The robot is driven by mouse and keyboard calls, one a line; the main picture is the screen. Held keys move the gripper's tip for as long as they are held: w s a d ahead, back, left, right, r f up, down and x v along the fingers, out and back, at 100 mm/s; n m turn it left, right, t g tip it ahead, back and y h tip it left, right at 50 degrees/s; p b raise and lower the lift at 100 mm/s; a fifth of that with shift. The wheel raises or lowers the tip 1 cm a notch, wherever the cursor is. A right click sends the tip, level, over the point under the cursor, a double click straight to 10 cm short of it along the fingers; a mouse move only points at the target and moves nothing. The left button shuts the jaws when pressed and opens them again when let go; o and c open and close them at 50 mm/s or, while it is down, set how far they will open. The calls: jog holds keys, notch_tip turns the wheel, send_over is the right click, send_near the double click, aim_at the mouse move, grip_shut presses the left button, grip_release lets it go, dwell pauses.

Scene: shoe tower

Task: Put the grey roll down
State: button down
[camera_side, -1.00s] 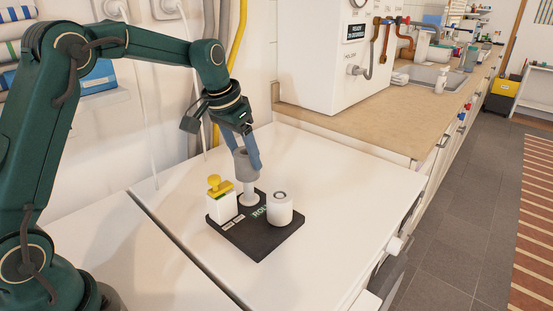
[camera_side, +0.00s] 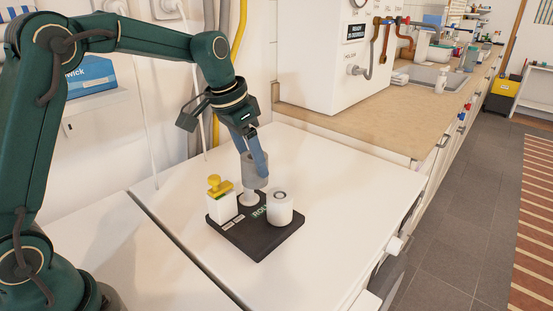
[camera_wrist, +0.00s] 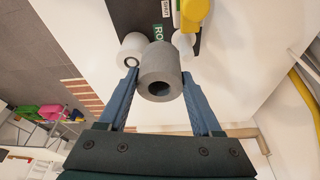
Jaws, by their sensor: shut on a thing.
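My gripper (camera_side: 257,165) is shut on the grey roll (camera_side: 256,177), a thick hollow cylinder. In the wrist view the grey roll (camera_wrist: 158,72) sits between my two blue fingers, its open end toward the camera. In the side view the grey roll is just above a pale post (camera_side: 248,199) on a black board (camera_side: 262,243). I cannot tell whether they touch. A white roll (camera_side: 280,210) stands upright on the board to the right, close to the grey roll but lower.
A white block with a yellow knob (camera_side: 215,183) stands on the board's left side. The white worktop (camera_side: 345,185) is clear around the board. A white machine (camera_side: 325,60) and yellow and grey pipes stand behind.

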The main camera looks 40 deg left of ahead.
jog(key=d+f, duration=0.2)
jog(key=d, duration=0.3)
jog(key=s+d+f+m, duration=0.1)
jog(key=d+f, duration=0.1)
jog(key=d, duration=0.4)
jog(key=d+f+m, duration=0.1)
jog(key=d+f, duration=0.1)
jog(key=d, duration=0.4)
jog(key=shift+s+d+f+h, duration=0.15)
jog(key=shift+s+f+h, duration=0.05)
jog(key=shift+h, duration=0.1)
jog(key=shift+f, duration=1.9)
jog(key=shift+f, duration=0.1)
jog(key=shift+c, duration=0.3)
grip_release()
